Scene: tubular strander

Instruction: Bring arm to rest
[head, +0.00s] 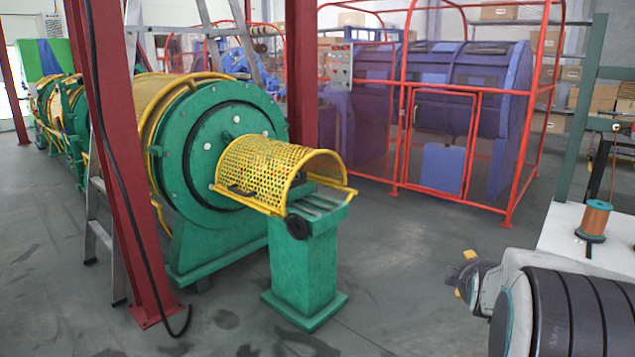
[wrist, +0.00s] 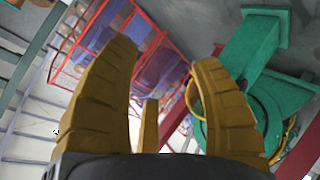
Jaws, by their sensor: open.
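My gripper (wrist: 168,85) shows in the wrist view with its yellow ribbed fingers spread apart. Nothing is between them. In the head view my arm reaches in from the lower right, and a small part of my gripper (head: 466,275) shows as yellow tips beside a grey wrist joint. It is in the air right of the green pedestal (head: 304,265), apart from it. The green strander (head: 200,150) with its yellow mesh guard (head: 270,165) stands left of centre. The wrist view is strongly tilted and shows the green machine (wrist: 268,100) at the right.
A red cage (head: 402,110) encloses a purple machine (head: 490,85) at the back. A white table (head: 570,235) with a copper-coloured spool (head: 595,218) stands at the right, close to my arm. A red post (head: 125,150) and a ladder stand at the left. The grey floor in the middle is clear.

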